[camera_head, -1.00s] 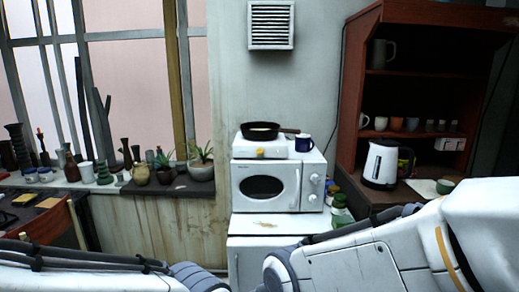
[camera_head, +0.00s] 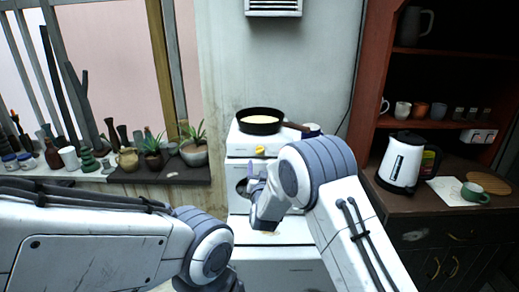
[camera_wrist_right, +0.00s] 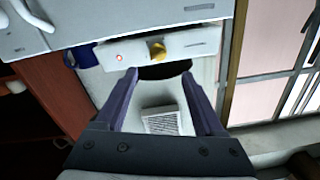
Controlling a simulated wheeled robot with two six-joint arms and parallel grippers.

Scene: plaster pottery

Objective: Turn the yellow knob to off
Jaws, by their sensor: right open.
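The yellow knob (camera_head: 260,150) is on the front of a small white hot plate (camera_head: 238,150), with a black pan (camera_head: 261,121) on top. In the right wrist view, which is upside down, the knob (camera_wrist_right: 157,50) shows beyond the fingertips. A small red light (camera_wrist_right: 119,57) glows beside it. My right gripper (camera_head: 256,172) is in front of and just below the knob. In its wrist view the gripper (camera_wrist_right: 159,75) has its fingers apart with nothing between them, and the knob lies roughly midway ahead. My left gripper is out of view; only its arm shows.
The hot plate stands on a white microwave (camera_head: 236,172), partly hidden by my right arm. A dark blue mug (camera_wrist_right: 82,55) stands beside the pan. A kettle (camera_head: 402,163) is on the right cabinet. Potted plants (camera_head: 194,152) line the left sill.

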